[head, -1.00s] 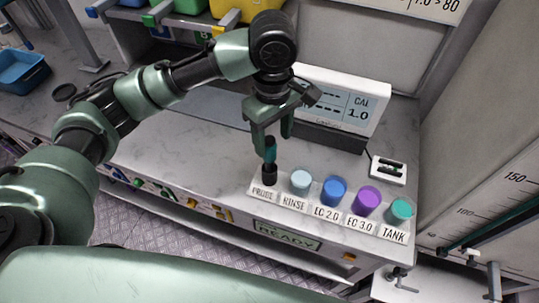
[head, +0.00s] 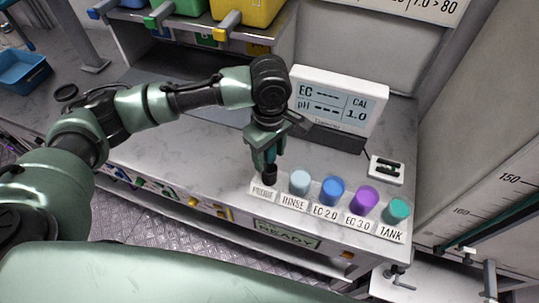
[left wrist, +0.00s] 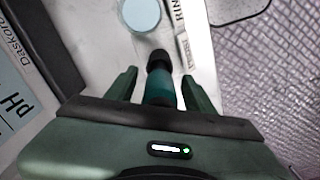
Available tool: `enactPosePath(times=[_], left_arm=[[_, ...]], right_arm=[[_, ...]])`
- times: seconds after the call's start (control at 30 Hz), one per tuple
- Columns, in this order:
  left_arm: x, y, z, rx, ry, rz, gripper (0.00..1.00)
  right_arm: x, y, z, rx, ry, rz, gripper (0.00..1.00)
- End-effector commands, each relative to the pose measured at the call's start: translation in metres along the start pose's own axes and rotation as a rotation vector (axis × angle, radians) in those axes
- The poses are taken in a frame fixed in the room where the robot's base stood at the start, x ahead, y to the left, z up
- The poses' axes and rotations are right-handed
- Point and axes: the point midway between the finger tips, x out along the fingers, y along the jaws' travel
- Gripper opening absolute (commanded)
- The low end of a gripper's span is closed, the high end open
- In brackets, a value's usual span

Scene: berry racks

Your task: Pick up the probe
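The probe (left wrist: 161,88) is a teal stick with a dark lower end. It stands upright at the PROBE label, and its dark lower end (head: 269,174) shows in the head view below the fingers. My left gripper (head: 264,162) is lowered over it. In the left wrist view the two fingers of my left gripper (left wrist: 161,90) are apart, one on each side of the probe, with a visible gap at least on the left side. The upper part of the probe is mostly hidden by the gripper in the head view. My right gripper is not in view.
To the right of the probe stand the pale RINSE cup (head: 299,182), the blue EC 2.0 cup (head: 332,190), the purple EC 3.0 cup (head: 364,200) and the teal TANK cup (head: 397,211). A white meter (head: 338,98) stands behind. The counter (head: 180,150) is clear to the left.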

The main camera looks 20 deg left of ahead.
Motion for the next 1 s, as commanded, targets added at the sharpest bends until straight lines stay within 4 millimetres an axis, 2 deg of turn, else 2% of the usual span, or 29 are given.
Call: enactPosePath(times=[0.03, 0.17, 0.47, 0.63, 0.77, 1.0], left_arm=[[0.000, 0.000, 0.000, 0.000, 0.000, 0.000, 0.36], [0.000, 0.000, 0.000, 0.000, 0.000, 0.001, 0.00], [-0.002, 0.000, 0.000, 0.001, 0.000, 0.001, 0.00], [-0.011, 0.001, 0.000, 0.000, -0.001, 0.003, 0.00], [-0.028, 0.001, 0.001, 0.001, 0.000, 0.004, 0.00], [-0.080, 0.002, 0.001, 0.001, 0.000, 0.007, 0.00]], right_arm=[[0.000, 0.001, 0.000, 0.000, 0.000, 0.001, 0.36], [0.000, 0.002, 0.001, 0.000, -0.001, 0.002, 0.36], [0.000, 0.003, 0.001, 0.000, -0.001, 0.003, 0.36], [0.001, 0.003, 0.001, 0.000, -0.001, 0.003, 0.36], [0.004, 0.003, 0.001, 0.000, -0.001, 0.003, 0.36], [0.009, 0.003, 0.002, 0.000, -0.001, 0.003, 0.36]])
